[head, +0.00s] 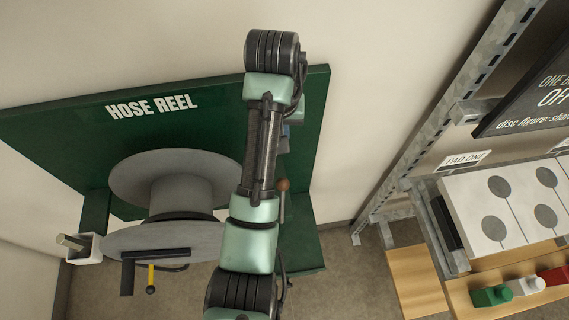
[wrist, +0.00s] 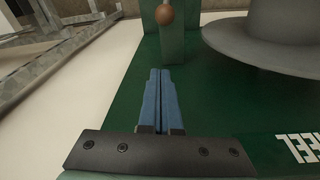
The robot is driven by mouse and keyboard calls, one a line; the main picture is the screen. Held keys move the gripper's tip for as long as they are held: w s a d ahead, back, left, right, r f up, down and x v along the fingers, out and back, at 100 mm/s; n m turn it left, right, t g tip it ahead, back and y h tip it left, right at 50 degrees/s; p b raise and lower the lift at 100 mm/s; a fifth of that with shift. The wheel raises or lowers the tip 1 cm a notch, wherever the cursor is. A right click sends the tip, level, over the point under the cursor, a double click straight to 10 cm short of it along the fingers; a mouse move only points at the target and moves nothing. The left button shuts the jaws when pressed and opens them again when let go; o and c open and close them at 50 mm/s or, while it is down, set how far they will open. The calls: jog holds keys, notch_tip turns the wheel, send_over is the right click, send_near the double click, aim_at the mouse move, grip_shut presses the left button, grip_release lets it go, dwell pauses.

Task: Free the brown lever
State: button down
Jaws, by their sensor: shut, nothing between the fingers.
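The brown lever shows in the head view as a brown ball knob (head: 283,184) on a thin grey rod, just right of my arm. In the wrist view the knob (wrist: 165,14) is near the top edge, in front of a green post. My gripper (wrist: 160,72) has its two blue fingers together with nothing between them. The fingertips point toward the knob and are apart from it. In the head view my arm hides most of the gripper; a bit of blue (head: 285,138) shows beside it. What holds the lever is not clear.
A grey hose reel (head: 170,185) stands left of my arm on a green panel (head: 60,125). At right is a metal rack with a white board (head: 510,205) and coloured blocks (head: 492,295).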

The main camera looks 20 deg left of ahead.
notch_tip(320, 180, down, 9)
jog(key=s+d+p, duration=0.1)
jog(key=s+p, duration=0.1)
jog(key=p, duration=0.3)
jog(key=shift+d+p, duration=0.2)
jog(key=shift+p, duration=0.1)
